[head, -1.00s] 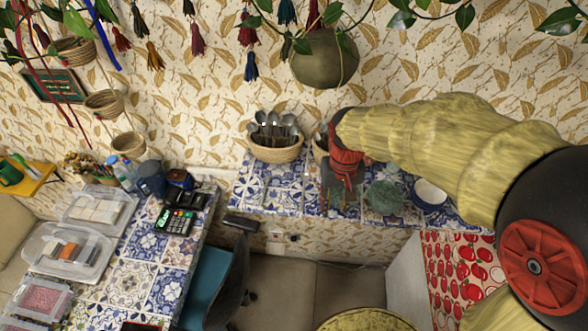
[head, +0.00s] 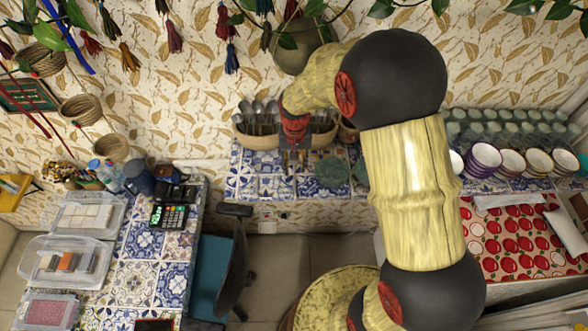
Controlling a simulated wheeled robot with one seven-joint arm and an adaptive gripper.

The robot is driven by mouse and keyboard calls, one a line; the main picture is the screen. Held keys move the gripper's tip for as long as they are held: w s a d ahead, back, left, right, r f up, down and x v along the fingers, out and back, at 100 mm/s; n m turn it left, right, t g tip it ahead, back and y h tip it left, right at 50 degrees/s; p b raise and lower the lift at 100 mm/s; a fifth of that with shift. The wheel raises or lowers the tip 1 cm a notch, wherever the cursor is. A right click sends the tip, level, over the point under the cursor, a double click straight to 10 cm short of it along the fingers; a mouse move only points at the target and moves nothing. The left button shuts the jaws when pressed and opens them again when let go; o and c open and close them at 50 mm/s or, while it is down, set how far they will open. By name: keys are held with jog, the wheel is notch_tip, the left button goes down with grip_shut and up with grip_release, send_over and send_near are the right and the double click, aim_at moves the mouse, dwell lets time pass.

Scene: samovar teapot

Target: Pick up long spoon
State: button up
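Several metal spoons (head: 259,108) stand bowl-up in a woven basket (head: 252,141) on the tiled shelf against the wall. They are small, and I cannot tell which one is the long spoon. My gripper (head: 294,160) is dark with a red wrist and points down in front of the basket's right side. It covers part of that area. Its fingers are too small and dark to show whether they are open, and I cannot see anything held.
A second woven basket (head: 323,138) is right of my gripper. A green round thing (head: 331,172) sits on the tiled shelf (head: 245,184). Stacked bowls (head: 484,160) and rows of glasses (head: 500,128) are at right. A round pot (head: 297,52) hangs above. A chair (head: 232,262) stands below.

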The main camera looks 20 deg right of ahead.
aim_at(294, 173)
jog(key=shift+a+f, duration=0.1)
jog(key=shift+f, duration=1.35)
jog(key=c, duration=0.3)
grip_shut()
